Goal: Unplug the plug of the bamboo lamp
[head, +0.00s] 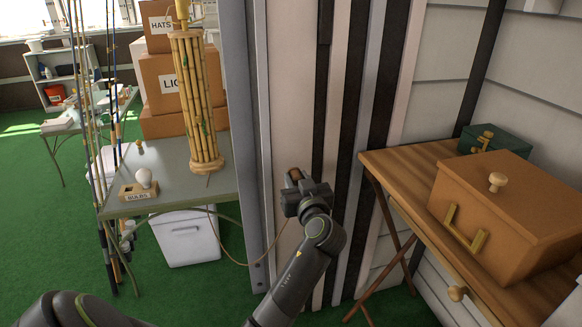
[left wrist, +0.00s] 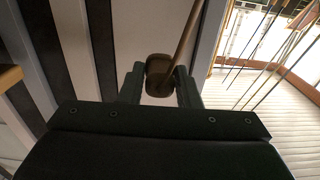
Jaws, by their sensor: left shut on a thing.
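The bamboo lamp (head: 196,100) stands upright at the right end of a grey table. Its thin cord (head: 228,252) hangs from the table, loops low and rises towards my left gripper (head: 298,184), which is at the pale wall panel. In the left wrist view, a brown plug (left wrist: 158,74) sits between the two fingers of my left gripper (left wrist: 157,86), which is shut on it. The cord (left wrist: 186,38) runs up from the plug. The fingers hide part of the plug, and I cannot tell whether it still sits in a socket. My right gripper is not in view.
The grey table (head: 180,181) also carries a bulb in a wooden holder (head: 139,187), with cardboard boxes (head: 161,84) behind. Fishing rods (head: 84,100) stand at its left. A wooden desk (head: 395,162) with a brown box (head: 500,207) is at the right.

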